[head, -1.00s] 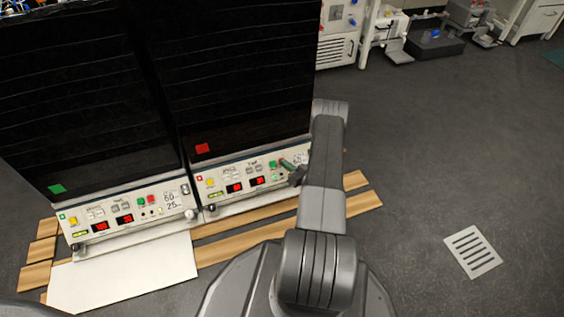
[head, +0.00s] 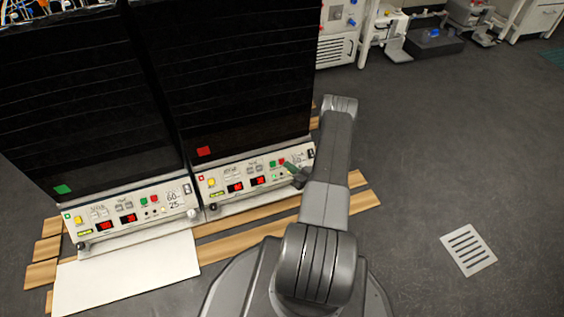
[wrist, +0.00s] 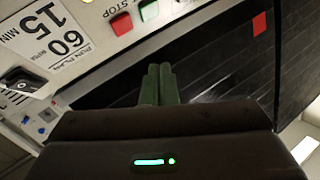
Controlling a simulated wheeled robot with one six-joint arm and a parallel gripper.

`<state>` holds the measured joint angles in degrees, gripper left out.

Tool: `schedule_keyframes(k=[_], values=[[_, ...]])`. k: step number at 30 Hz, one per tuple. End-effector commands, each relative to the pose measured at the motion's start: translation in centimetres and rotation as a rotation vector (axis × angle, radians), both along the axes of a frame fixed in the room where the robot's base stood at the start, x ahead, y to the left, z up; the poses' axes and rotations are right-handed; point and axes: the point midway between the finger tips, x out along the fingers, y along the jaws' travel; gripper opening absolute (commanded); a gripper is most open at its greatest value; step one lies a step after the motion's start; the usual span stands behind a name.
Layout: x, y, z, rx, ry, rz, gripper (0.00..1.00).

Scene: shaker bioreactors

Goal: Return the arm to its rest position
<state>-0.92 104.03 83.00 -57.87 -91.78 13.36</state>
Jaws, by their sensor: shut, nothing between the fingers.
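My arm (head: 326,205) reaches forward from the base toward the right of two dark bioreactor cabinets. My gripper (head: 289,167) is close in front of that cabinet's control panel (head: 230,188). In the wrist view its two green fingers (wrist: 159,84) are together, with nothing between them.
The left cabinet (head: 85,125) stands beside the right one (head: 235,85), both over wooden slats (head: 240,239). A white board (head: 125,279) lies in front of the left cabinet. Open grey floor with a drain grate (head: 468,250) lies to the right. Benches with equipment (head: 432,40) stand behind.

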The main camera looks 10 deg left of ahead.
Motion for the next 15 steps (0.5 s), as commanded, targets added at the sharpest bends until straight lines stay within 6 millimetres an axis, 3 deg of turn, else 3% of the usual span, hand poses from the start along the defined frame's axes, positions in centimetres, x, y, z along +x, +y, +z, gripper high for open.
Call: schedule_keyframes(k=[15], values=[[1.3, 0.8, -1.9, -0.001, -0.001, -0.001, 0.0]])
